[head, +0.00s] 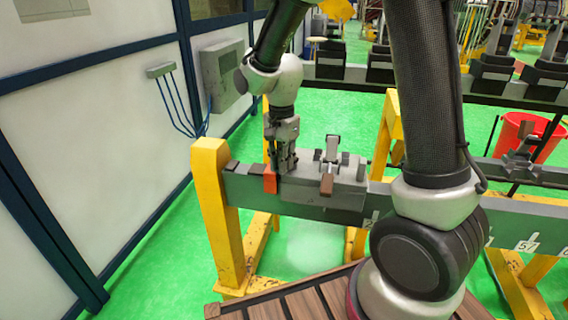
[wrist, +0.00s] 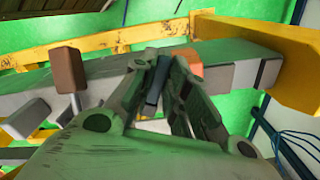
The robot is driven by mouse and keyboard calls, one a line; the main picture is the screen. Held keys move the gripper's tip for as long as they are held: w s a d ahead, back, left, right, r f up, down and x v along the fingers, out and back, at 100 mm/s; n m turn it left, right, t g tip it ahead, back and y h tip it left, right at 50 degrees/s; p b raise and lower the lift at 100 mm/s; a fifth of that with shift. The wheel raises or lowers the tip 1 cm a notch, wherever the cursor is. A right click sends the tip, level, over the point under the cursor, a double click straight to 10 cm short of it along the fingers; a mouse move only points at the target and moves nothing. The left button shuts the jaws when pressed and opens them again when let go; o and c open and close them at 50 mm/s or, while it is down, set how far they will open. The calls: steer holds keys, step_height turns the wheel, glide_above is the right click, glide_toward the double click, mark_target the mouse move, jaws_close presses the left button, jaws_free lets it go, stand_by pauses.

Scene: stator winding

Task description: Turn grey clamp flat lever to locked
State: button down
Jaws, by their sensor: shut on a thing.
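My gripper (head: 281,166) points down at the left part of the grey clamp block (head: 322,198) on the beam. In the wrist view its fingers (wrist: 165,70) are close together around a narrow dark blue-grey piece (wrist: 154,82), which appears to be the flat lever. The fingers hide most of this lever, so its angle cannot be told. An orange-red block (head: 270,182) is right beside the fingertips and also shows in the wrist view (wrist: 188,62). A brown-tipped lever (head: 327,185) stands to the right, apart from my gripper; its brown end shows in the wrist view (wrist: 70,69).
The grey beam (head: 455,220) runs right from a yellow post (head: 210,190). A wall with a grey box (head: 221,75) is at the left. A red bucket (head: 522,135) stands at the right. A slatted wooden surface (head: 290,302) is in front. Green floor is open between.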

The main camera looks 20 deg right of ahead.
steer(key=w+m, duration=0.1)
steer(key=m, duration=0.1)
steer(key=w+m, duration=0.1)
steer(key=m, duration=0.1)
steer(key=w+a+m, duration=0.1)
steer(key=m, duration=0.2)
steer(key=w+m, duration=0.1)
steer(key=m, duration=0.1)
steer(key=shift+w+d+m, duration=0.2)
steer(key=shift+w+m, duration=0.1)
steer(key=shift+m, duration=0.1)
steer(key=shift+w+d+m, duration=0.15)
steer(key=shift+w+m, duration=0.2)
steer(key=shift+m, duration=0.4)
steer(key=shift+w+d+m, duration=0.15)
steer(key=shift+w+m, duration=0.15)
steer(key=shift+m, duration=0.45)
steer(key=c, duration=1.4)
jaws_free()
step_height(320, 180, up, 12)
steer(key=shift+r, duration=0.1)
